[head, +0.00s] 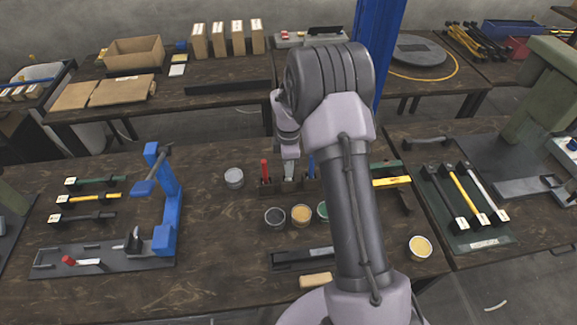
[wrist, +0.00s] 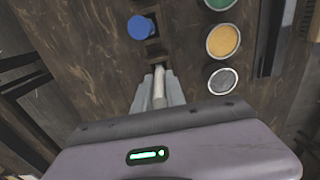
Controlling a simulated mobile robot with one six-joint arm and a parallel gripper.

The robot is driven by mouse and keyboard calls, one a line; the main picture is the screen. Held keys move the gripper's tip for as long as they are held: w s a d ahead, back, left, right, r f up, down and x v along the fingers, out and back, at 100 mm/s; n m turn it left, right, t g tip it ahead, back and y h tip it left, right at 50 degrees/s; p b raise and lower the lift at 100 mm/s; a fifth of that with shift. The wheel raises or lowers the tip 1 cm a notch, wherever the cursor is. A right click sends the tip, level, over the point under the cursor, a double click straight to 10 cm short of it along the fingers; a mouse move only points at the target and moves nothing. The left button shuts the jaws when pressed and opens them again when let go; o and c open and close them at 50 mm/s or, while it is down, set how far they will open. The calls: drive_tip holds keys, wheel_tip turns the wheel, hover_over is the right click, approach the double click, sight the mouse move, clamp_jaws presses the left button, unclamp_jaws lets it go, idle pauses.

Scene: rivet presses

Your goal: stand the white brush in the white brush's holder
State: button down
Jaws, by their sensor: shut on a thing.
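My gripper (wrist: 159,90) is shut on the white brush (wrist: 159,93), whose pale handle shows between the fingers in the wrist view. In the head view my gripper (head: 289,171) points down over the dark brush holder (head: 298,189), between a red brush (head: 264,169) and a blue brush (head: 311,166) that stand upright. The blue brush also shows in the wrist view (wrist: 140,27), beside dark square openings of the holder (wrist: 153,48). The white brush's lower end is hidden, so I cannot tell whether it is inside its slot.
Black (head: 275,217), orange (head: 301,215) and green (head: 322,210) tins stand just in front of the holder. A grey tin (head: 234,178) stands to its left. A blue press (head: 165,205) is farther left. The bench between the grey tin and press is clear.

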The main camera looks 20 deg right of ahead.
drive_tip(key=c, duration=1.3)
unclamp_jaws()
wheel_tip(320, 180, up, 17)
drive_tip(key=p, duration=0.5)
drive_tip(key=s+a+r+m+t+b, duration=0.3)
drive_tip(key=s+a+r+m+b, duration=0.2)
drive_tip(key=s+a+r+m, duration=0.35)
drive_tip(key=s+a+f+m+t+y+b, duration=0.1)
drive_tip(key=s+m, duration=0.4)
drive_tip(key=s, duration=0.5)
drive_tip(key=s+a+f+m+t+y+b, duration=0.1)
drive_tip(key=s+a+m+b, duration=0.2)
drive_tip(key=s, duration=0.6)
drive_tip(key=a+m, duration=0.2)
drive_tip(key=a, duration=0.1)
drive_tip(key=shift+s+a+t, duration=0.2)
drive_tip(key=shift+s+t, duration=0.15)
drive_tip(key=shift+t, duration=0.05)
